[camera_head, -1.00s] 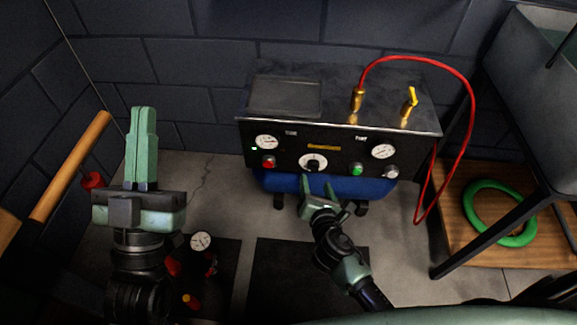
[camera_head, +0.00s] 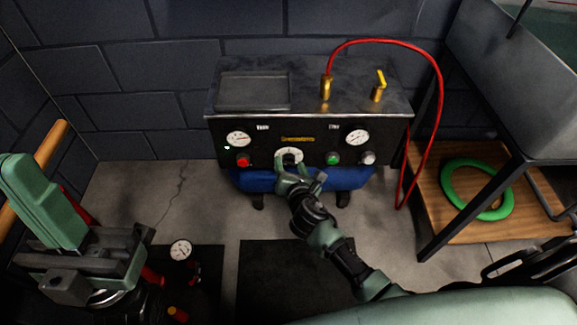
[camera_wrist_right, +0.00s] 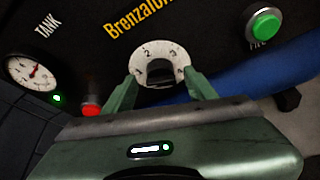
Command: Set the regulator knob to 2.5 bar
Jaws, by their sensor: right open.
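The regulator knob is a small dark knob (camera_wrist_right: 160,72) on a white numbered dial (camera_head: 290,155), low in the middle of the compressor's black front panel. In the right wrist view, a 2 and a 3 show along the dial's upper part; I cannot read the knob's setting. My right gripper (camera_head: 291,168) is at the dial. Its open fingers (camera_wrist_right: 160,84) stand on either side of the knob and hide part of it; contact is unclear. My left gripper (camera_head: 42,190) is at the far left, away from the panel, fingers together and empty.
The panel holds a tank gauge (camera_head: 238,138), a second gauge (camera_head: 356,137), a red button (camera_head: 243,160), a green button (camera_head: 333,158) and a silver knob (camera_head: 368,157). A red hose (camera_head: 437,80) arcs at right. A wooden shelf (camera_head: 430,195) holds a green ring (camera_head: 448,185).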

